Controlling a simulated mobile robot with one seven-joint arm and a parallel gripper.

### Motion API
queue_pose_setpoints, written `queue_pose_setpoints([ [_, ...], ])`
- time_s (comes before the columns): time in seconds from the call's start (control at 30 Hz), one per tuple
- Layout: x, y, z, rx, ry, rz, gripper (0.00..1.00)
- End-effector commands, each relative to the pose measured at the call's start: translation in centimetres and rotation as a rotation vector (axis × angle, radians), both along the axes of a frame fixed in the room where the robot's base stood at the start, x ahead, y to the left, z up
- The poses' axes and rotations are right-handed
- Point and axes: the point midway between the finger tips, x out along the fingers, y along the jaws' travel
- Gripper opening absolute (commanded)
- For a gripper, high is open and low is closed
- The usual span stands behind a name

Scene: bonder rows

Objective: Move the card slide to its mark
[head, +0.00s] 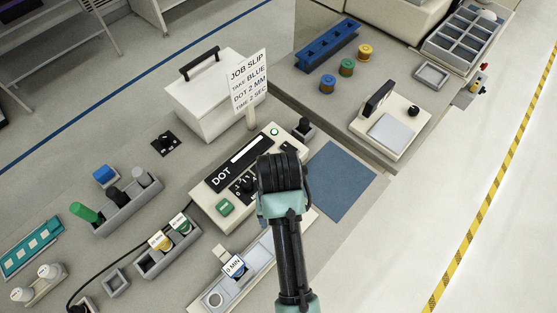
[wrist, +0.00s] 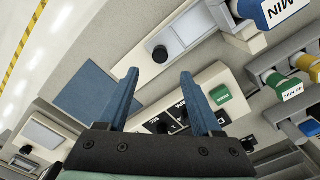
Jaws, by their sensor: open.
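What looks like the card slide (wrist: 160,54) is a pale plate with a black knob and a grey patch, on a long pale rail (wrist: 146,76) in the wrist view. In the head view the rail (head: 259,252) runs under my arm, which hides the knob. My gripper (wrist: 158,76) is open and empty, its two blue fingers apart, with the knob between and beyond the tips. In the head view my gripper (head: 280,175) is over the right end of the DOT box (head: 212,183), its fingers hidden. I cannot make out the slide's mark.
A blue mat (head: 342,180) lies right of my gripper. A job slip (head: 249,82) stands behind the DOT box.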

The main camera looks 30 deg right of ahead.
Motion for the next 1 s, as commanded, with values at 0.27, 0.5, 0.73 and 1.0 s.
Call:
queue_pose_setpoints([
  [0.27, 0.0, 0.0, -5.9, 0.001, 0.002, 0.001, 0.66],
  [0.5, 0.1, 0.0, -9.1, -0.001, -0.002, 0.001, 0.66],
  [0.73, 0.1, 0.0, -9.9, -0.001, -0.005, 0.001, 0.66],
  [1.0, 0.1, 0.0, -9.9, -0.001, -0.005, 0.001, 0.54],
])
